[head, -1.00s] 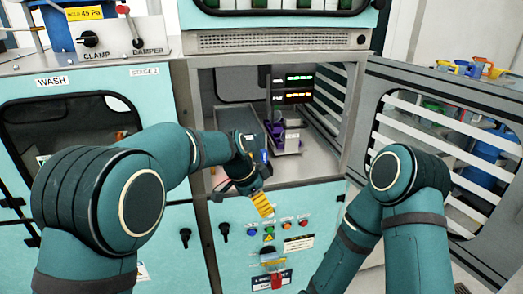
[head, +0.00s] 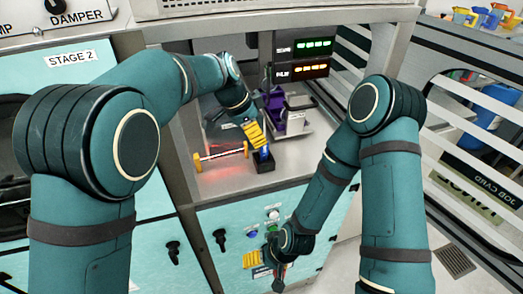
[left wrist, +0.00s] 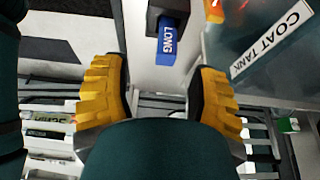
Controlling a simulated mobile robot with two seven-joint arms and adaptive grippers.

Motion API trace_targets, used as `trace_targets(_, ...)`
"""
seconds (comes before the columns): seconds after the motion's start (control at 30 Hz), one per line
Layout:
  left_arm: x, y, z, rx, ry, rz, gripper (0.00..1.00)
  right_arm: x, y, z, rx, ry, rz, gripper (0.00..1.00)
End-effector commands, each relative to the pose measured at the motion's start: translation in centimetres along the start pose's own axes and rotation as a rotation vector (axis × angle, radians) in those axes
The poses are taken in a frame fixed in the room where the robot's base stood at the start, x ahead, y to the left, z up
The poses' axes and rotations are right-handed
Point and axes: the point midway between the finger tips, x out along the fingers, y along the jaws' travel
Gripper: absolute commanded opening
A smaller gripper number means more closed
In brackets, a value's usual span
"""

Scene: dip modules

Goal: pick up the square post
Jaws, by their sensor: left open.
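A small blue block-like post (head: 264,151) stands upright in a black holder (head: 264,166) near the front edge of the open chamber's floor. It looks like the square post. My left gripper (head: 253,134) is right beside and above the post in the head view. Its yellow fingers (left wrist: 160,85) are wide apart with nothing between them. My right gripper (head: 254,260) hangs low before the front panel, its opening unclear.
A rod with yellow ends (head: 221,152) lies left of the post above a red glow. A purple item (head: 273,105) stands on a metal tray farther in. A display (head: 303,58) hangs above. The chamber's side walls and slatted door (head: 430,120) bound the space.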

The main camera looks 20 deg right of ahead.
Motion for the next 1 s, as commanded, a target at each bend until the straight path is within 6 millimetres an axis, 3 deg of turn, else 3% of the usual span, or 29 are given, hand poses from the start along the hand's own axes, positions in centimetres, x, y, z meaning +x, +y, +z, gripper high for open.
trace_targets(0.5, 5.9, -0.8, -0.3, 0.000, -0.003, 0.001, 0.60, -0.9, -0.4, -0.2, -0.002, 0.000, -0.001, 0.81)
trace_targets(0.8, 6.2, -0.8, -0.4, 0.000, -0.001, -0.001, 0.58, -0.9, -0.4, -0.2, -0.002, -0.001, -0.001, 0.81)
trace_targets(0.97, 6.2, -0.8, -0.4, 0.000, -0.001, -0.001, 0.02, -0.9, -0.4, -0.2, -0.002, -0.001, -0.001, 0.81)
trace_targets(1.0, 6.2, -0.8, -0.4, 0.000, -0.001, 0.000, 0.00, -0.9, -0.4, -0.2, -0.002, -0.001, -0.001, 0.81)
